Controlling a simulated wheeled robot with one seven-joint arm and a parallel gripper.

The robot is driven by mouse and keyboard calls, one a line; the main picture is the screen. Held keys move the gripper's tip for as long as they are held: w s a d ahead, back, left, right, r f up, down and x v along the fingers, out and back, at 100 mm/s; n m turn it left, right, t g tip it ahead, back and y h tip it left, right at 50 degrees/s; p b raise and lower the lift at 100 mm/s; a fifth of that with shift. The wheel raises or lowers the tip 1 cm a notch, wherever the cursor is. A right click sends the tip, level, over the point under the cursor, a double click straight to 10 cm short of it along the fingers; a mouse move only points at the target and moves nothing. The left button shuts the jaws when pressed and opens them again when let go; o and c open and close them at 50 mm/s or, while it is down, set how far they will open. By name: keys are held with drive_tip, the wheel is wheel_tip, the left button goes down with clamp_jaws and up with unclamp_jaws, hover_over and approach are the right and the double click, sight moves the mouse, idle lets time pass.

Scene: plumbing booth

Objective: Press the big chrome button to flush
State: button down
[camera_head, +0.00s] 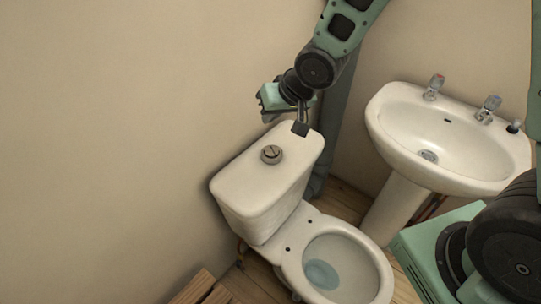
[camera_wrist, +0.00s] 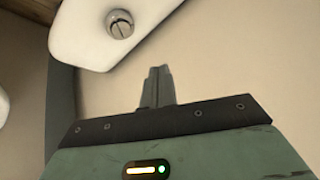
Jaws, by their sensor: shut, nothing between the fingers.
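The big chrome button (camera_head: 272,154) is a round grey knob with a slot across its top. It sits on the middle of the white cistern lid (camera_head: 245,180) of the toilet. In the wrist view the button (camera_wrist: 120,24) shows at the upper left on the lid (camera_wrist: 80,45). My gripper (camera_head: 300,128) is shut and empty. In the head view it appears over the lid's back right corner, to the right of and beyond the button. In the wrist view my gripper's closed fingers (camera_wrist: 157,72) are apart from the button.
The toilet bowl (camera_head: 372,262) stands open in front of the cistern. A white pedestal basin (camera_head: 385,125) with taps is at the right. A beige wall (camera_head: 110,140) runs close along the left and behind the cistern. Wooden floor (camera_head: 345,198) shows between toilet and basin.

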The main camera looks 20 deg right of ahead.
drive_tip(key=w+d+f+m+t+y+b, duration=0.1)
drive_tip(key=w+d+f+m+y, duration=0.1)
drive_tip(key=w+f, duration=0.4)
drive_tip(key=shift+w+d+f+b, duration=0.3)
drive_tip(key=shift+d+f+b, duration=0.1)
drive_tip(key=shift+f, duration=0.35)
drive_tip(key=shift+t, duration=0.3)
drive_tip(key=b, duration=0.7)
hover_over(274, 153)
drive_tip(key=f, duration=0.7)
drive_tip(key=shift+s+a+f, duration=0.15)
drive_tip(key=shift+s, duration=0.1)
drive_tip(key=shift+f+b, duration=0.4)
drive_tip(key=shift+f, duration=0.35)
drive_tip(key=shift+f, duration=0.15)
drive_tip(key=shift+f, duration=0.25)
